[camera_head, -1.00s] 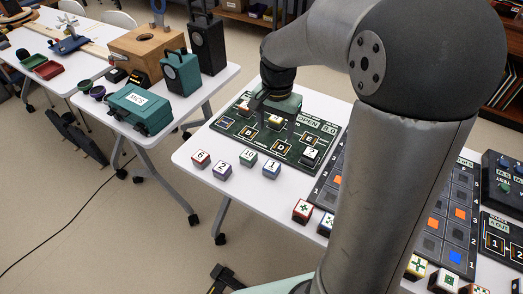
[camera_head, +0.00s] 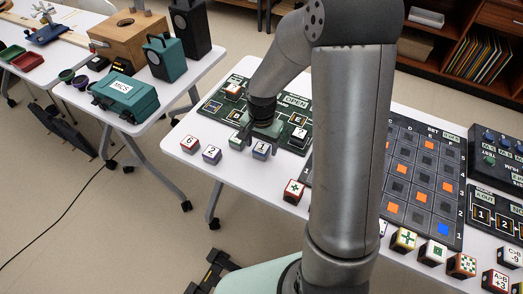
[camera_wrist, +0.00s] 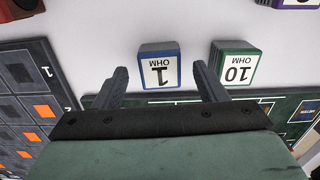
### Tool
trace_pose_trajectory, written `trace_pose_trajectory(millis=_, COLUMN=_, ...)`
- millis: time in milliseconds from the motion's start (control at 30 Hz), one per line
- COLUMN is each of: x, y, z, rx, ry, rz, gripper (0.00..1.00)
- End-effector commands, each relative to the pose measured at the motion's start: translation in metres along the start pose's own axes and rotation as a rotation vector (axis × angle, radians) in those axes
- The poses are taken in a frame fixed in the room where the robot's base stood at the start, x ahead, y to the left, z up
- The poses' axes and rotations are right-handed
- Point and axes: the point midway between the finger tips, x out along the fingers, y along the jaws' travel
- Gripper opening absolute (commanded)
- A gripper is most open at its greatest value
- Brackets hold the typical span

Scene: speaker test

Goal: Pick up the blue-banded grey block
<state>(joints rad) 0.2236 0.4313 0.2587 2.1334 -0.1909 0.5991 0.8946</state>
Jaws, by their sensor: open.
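The blue-banded grey block (camera_head: 261,150), marked "1 OHM", sits on the white table just in front of the green board. In the wrist view the same block (camera_wrist: 158,70) lies between and beyond the two fingers. My gripper (camera_head: 259,137) is open above and just behind it, pointing down; the wrist view shows its spread fingers (camera_wrist: 160,78) on either side of the block, holding nothing. The green-banded "10 OHM" block (camera_wrist: 233,64) stands close beside it, just outside one finger; in the head view it is partly hidden by the gripper.
A red-banded "6" block (camera_head: 189,144) and a purple-banded "2" block (camera_head: 211,155) stand farther left in the row. The green circuit board (camera_head: 215,103) lies behind. A dark grid board (camera_head: 433,190) is right, with a red block (camera_head: 293,191) near it.

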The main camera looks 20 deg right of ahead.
Motion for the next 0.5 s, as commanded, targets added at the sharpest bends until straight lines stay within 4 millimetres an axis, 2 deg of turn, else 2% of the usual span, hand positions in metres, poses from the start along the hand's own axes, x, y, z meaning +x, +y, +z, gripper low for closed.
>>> trace_pose_trajectory(millis=133, x=0.018, y=0.000, z=0.000, rx=-0.001, ry=-0.001, rz=0.000, gripper=0.65)
trace_pose_trajectory(millis=400, x=0.021, y=0.000, z=0.000, rx=-0.001, ry=0.001, rz=-0.001, gripper=0.65)
trace_pose_trajectory(millis=433, x=0.021, y=0.000, z=0.000, rx=-0.001, ry=0.001, rz=-0.001, gripper=0.63)
trace_pose_trajectory(millis=500, x=0.021, y=0.000, z=0.000, rx=-0.001, ry=0.001, rz=-0.001, gripper=0.43)
